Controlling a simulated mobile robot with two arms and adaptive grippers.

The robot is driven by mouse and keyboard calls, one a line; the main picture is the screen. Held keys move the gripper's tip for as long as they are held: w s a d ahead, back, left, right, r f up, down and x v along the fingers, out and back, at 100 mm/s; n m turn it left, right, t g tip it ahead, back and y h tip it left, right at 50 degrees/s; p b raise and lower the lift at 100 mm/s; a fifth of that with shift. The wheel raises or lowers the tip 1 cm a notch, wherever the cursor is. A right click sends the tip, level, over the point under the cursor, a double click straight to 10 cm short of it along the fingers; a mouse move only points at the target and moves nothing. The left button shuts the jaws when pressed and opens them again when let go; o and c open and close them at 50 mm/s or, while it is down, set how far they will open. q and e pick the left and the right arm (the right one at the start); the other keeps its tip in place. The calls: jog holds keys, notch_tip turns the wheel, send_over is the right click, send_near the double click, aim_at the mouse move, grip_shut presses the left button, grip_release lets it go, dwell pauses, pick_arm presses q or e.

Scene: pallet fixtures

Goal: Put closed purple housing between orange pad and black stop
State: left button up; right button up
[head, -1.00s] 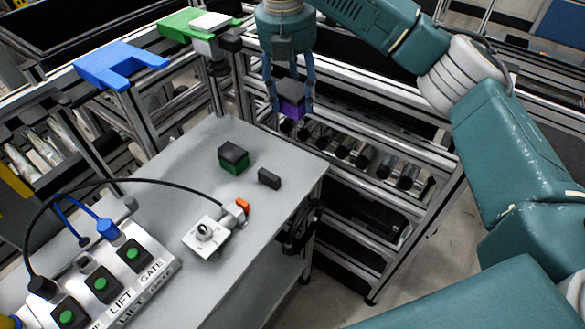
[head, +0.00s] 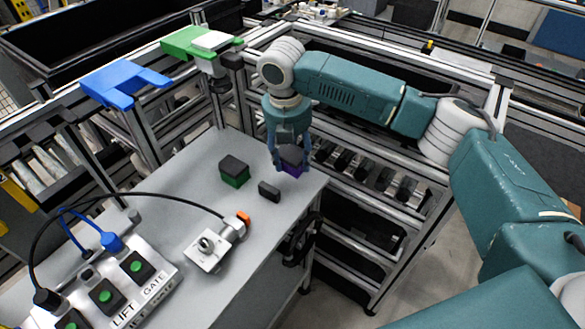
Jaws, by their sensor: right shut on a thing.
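The purple housing (head: 291,170) with its dark grey lid on top is between the fingers of my right gripper (head: 290,164). The gripper is shut on it and points down over the far right corner of the grey table; I cannot tell if the housing touches the table. The black stop (head: 269,191) is a small dark block on the table, left of and nearer than the housing. The orange pad (head: 243,217) is on the tip of the toggle clamp (head: 208,250), facing the stop across a bare gap of table. My left gripper is not in view.
A green housing with a dark lid (head: 234,172) stands on the table left of the stop. A button box (head: 125,280) with a black cable fills the near left. Blue (head: 122,84) and green (head: 200,43) fixtures stand behind. A roller rack (head: 370,170) is at the right.

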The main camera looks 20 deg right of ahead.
jog(key=shift+f, duration=0.85)
notch_tip(320, 180, down, 4)
jog(key=shift+r+p, duration=0.2)
jog(key=shift+p, duration=1.05)
jog(key=shift+f, duration=0.15)
jog(key=o, duration=1.3)
jog(key=shift+c, duration=0.2)
